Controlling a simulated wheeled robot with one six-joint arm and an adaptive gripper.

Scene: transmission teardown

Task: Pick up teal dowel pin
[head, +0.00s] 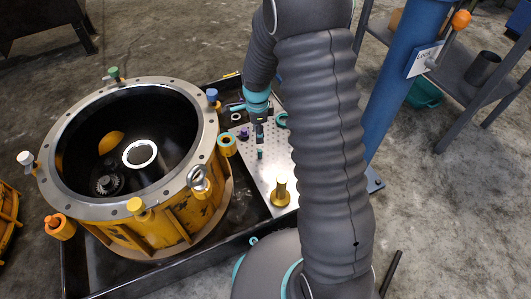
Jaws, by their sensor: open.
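A small teal pin (260,154), which looks like the teal dowel pin, stands on the perforated light metal plate (257,183). My gripper (259,138) points down over the plate, just above and behind the pin in the picture. It is open. The fingers are small and dark here, and I cannot make out the exact gap between them and the pin.
The yellow transmission housing (150,238) stands open at left, with coloured-top bolts around its rim. A yellow flanged part (281,192), a yellow-and-teal bushing (227,145), a purple part (244,133) and a teal ring (281,120) are near the pin. A blue post (400,85) rises at right.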

